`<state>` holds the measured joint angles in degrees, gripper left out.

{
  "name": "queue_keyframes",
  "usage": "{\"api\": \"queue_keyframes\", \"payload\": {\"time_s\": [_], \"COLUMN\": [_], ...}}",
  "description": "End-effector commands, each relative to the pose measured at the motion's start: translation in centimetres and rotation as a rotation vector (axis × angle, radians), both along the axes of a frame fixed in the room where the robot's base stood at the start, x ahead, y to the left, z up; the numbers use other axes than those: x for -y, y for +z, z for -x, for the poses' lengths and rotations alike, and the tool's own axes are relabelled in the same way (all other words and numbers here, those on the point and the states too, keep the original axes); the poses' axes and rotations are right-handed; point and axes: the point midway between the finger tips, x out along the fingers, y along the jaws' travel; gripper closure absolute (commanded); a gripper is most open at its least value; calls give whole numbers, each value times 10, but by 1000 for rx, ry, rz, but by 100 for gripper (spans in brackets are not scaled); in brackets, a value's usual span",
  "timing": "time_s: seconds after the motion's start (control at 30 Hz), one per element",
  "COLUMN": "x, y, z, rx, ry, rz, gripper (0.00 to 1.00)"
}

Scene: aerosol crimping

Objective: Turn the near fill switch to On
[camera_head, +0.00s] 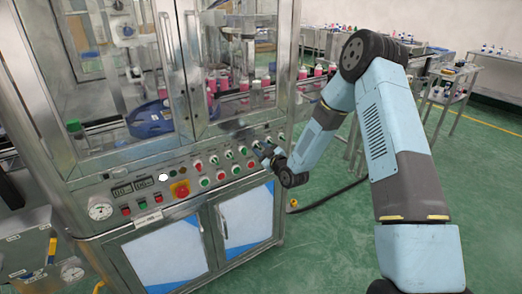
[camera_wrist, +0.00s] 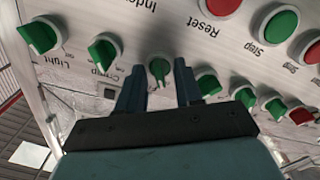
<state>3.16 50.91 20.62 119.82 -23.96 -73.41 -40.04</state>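The control panel (camera_head: 190,178) of the machine carries rows of red and green controls. In the wrist view, a row of green rotary switches runs across it. One green switch (camera_wrist: 159,69) lies between the two fingers of my gripper (camera_wrist: 160,75), with a gap showing on each side. Its label is hidden, so I cannot confirm that it is the near fill switch. My gripper also shows in the head view (camera_head: 262,151), at the right part of the panel. It is open, with nothing held.
Green switches labelled Light (camera_wrist: 41,36) and Crimp (camera_wrist: 103,52) sit left of the fingers. More green switches (camera_wrist: 207,84) sit close on the right, and red and green buttons (camera_wrist: 280,24) above. A red emergency button (camera_head: 181,190) is further left on the panel.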

Motion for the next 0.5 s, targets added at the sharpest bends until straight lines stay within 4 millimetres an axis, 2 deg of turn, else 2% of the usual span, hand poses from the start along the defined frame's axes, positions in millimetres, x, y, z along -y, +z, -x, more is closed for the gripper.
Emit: {"api": "queue_keyframes", "payload": {"time_s": [0.1,0.43,0.5], "x": [0,0,0], "y": [0,0,0], "z": [0,0,0], "rx": [0,0,0], "ry": [0,0,0], "rz": [0,0,0], "gripper": [67,98,100]}}
